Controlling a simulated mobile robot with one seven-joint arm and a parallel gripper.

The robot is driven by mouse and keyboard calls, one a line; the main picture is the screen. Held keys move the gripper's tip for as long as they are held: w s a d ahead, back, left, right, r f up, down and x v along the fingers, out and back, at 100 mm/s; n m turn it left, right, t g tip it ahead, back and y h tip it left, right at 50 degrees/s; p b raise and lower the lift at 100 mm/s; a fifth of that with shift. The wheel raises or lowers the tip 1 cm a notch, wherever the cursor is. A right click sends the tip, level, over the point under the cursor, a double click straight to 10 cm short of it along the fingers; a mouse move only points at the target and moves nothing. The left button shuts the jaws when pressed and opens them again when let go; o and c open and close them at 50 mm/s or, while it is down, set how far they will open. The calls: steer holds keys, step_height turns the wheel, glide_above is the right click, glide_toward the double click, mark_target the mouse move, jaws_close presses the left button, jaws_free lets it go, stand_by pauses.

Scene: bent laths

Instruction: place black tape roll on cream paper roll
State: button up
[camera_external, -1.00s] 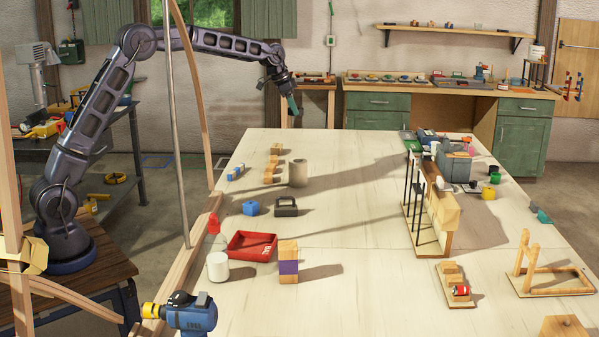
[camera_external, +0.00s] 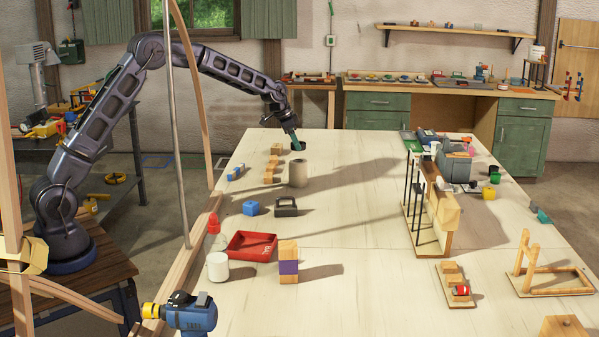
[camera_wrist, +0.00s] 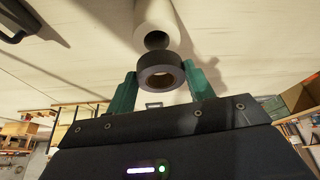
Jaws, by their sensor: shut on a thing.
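My gripper (camera_external: 296,141) is shut on the black tape roll (camera_external: 298,147), low over the far part of the table, behind the cream paper roll (camera_external: 298,174). The paper roll stands upright on the table. In the wrist view, the black tape roll (camera_wrist: 160,59) sits between the two green fingers of my gripper (camera_wrist: 163,80), its hole facing the camera. The tape is apart from the paper roll in the external view.
Wooden blocks (camera_external: 270,170) stand left of the paper roll. A blue block (camera_external: 251,208) and a dark handled object (camera_external: 286,207) are nearer. A red tray (camera_external: 235,253) lies closer still. The table right of the paper roll is clear up to a wooden rack (camera_external: 441,215).

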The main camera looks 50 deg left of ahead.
mark_target(295, 161)
steer(key=shift+f, duration=2.3)
steer(key=shift+f, duration=0.1)
steer(key=o, duration=1.1)
steer(key=v, duration=1.2)
